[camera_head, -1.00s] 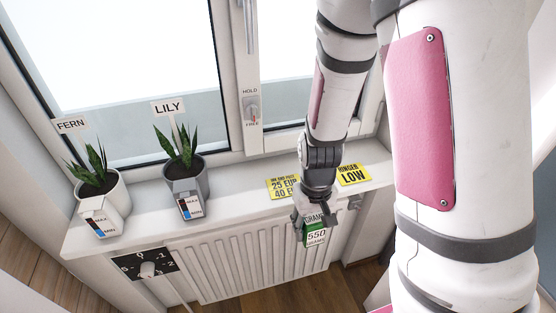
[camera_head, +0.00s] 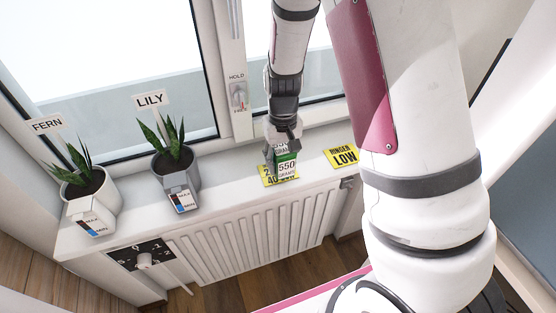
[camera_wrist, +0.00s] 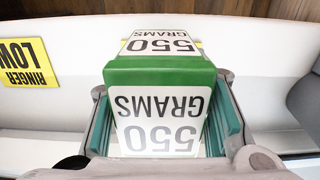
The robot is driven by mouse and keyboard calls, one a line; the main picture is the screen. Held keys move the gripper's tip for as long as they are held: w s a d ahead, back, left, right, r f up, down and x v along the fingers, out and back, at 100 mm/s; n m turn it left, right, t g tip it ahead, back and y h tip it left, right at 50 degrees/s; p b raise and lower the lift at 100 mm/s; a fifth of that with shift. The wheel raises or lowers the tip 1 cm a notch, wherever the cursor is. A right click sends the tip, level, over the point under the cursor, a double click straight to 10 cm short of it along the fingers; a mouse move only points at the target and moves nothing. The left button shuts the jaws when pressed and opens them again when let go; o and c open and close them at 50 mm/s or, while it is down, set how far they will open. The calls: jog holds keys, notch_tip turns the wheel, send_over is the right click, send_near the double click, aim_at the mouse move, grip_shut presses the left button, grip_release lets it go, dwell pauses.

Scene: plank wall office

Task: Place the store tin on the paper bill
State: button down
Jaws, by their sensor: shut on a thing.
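The store tin (camera_head: 286,168) is a green and white box marked 550 GRAMS. My gripper (camera_head: 283,149) is shut on it from above. In the wrist view the tin (camera_wrist: 158,72) sits between the two fingers (camera_wrist: 160,115). A yellow paper bill with black print (camera_head: 268,181), reading partly "40", lies on the white sill. The tin overlaps it in the head view and hides most of it. I cannot tell whether the tin touches the bill or hangs just above it.
A yellow RINGER LOW card (camera_head: 341,156) lies on the sill to the right. Two potted plants, labelled FERN (camera_head: 92,213) and LILY (camera_head: 178,185), stand to the left. The window handle (camera_head: 238,96) is behind. A radiator (camera_head: 255,230) is below the sill (camera_head: 225,183).

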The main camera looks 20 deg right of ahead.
jog(key=w, duration=0.2)
jog(key=shift+w+f, duration=0.15)
jog(key=shift+w, duration=0.25)
jog(key=shift+f+p, duration=0.35)
jog(key=shift+f, duration=1.4)
jog(key=shift+f, duration=0.1)
jog(key=c, duration=0.9)
grip_release()
